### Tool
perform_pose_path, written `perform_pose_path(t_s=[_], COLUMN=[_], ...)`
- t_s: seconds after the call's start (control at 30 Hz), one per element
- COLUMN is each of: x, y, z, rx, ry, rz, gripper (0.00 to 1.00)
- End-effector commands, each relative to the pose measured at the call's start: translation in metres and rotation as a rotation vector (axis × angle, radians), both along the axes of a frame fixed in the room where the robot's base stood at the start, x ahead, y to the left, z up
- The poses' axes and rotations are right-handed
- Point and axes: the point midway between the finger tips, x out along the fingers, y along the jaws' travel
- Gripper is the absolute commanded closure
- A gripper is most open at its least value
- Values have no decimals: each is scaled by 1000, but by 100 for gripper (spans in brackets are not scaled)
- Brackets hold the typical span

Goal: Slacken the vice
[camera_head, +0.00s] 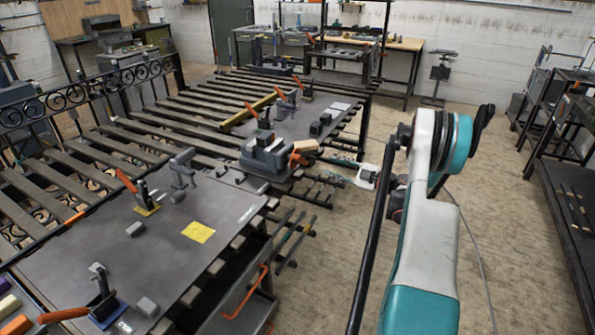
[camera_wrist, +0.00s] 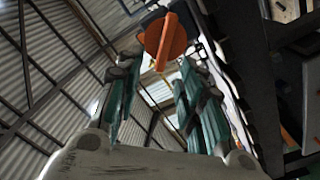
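The grey vice (camera_head: 264,154) sits on the near right part of the slatted bench in the head view. An orange handle (camera_head: 297,159) is on its right side, facing my arm. My gripper (camera_head: 338,171) is just right of that handle, with its fingers pointing left towards it. In the wrist view, the round orange knob with its bar (camera_wrist: 166,42) appears just beyond the fingertips. My gripper's teal fingers (camera_wrist: 160,75) are spread with a gap between them and nothing visible in it. I cannot tell whether a finger touches the knob.
A tan block (camera_head: 306,146) is beside the vice handle. A dark plate (camera_head: 130,262) with orange-handled clamps and a yellow square (camera_head: 198,232) lies at the near left. A scrollwork gate panel (camera_head: 90,90) runs along the left. Open floor (camera_head: 500,200) lies to the right, before a dark bench (camera_head: 572,215).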

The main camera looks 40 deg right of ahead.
Motion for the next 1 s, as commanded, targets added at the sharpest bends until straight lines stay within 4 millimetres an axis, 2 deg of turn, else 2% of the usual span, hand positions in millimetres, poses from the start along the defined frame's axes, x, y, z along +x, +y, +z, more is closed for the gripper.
perform_pose_path(t_s=[0.17, 0.7, 1.0], x=[7, 98, 123], y=[7, 45, 55], z=[-6, -6, -5], rx=[-11, -9, -8], ry=[10, 9, 9], rz=[20, 20, 16], gripper=[65, 65, 65])
